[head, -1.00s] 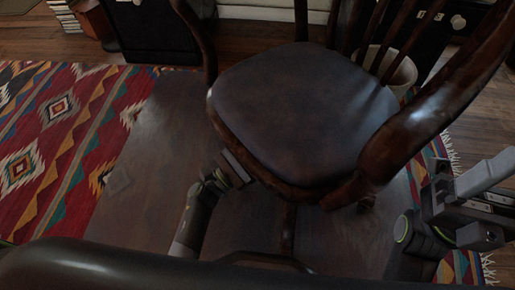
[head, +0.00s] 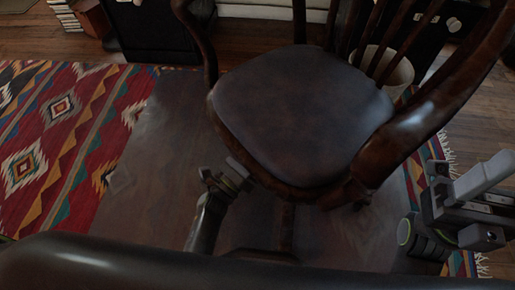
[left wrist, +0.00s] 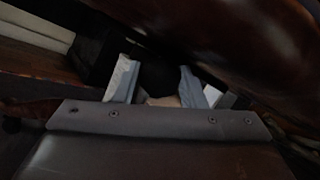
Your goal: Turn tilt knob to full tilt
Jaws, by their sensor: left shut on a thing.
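A wooden armchair with a dark seat (head: 300,115) stands in front of me. My left gripper (head: 236,172) reaches in under the seat's front edge, left of the chair's column. In the left wrist view its two pale fingers (left wrist: 157,88) stand on either side of a dark shape, which I take to be the tilt knob (left wrist: 157,76), and are shut on it. That view is very dark, so the knob's outline and angle are unclear. In the head view the seat hides the knob. My right gripper (head: 482,205) is at the right edge, away from the chair; its jaw gap is not clear.
A chair arm (head: 410,135) curves down on the right, close to my right arm. A clear floor mat (head: 150,165) lies on a patterned rug (head: 45,150). A pale bin (head: 398,75) stands behind the chair. A dark rounded edge (head: 130,262) crosses the bottom foreground.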

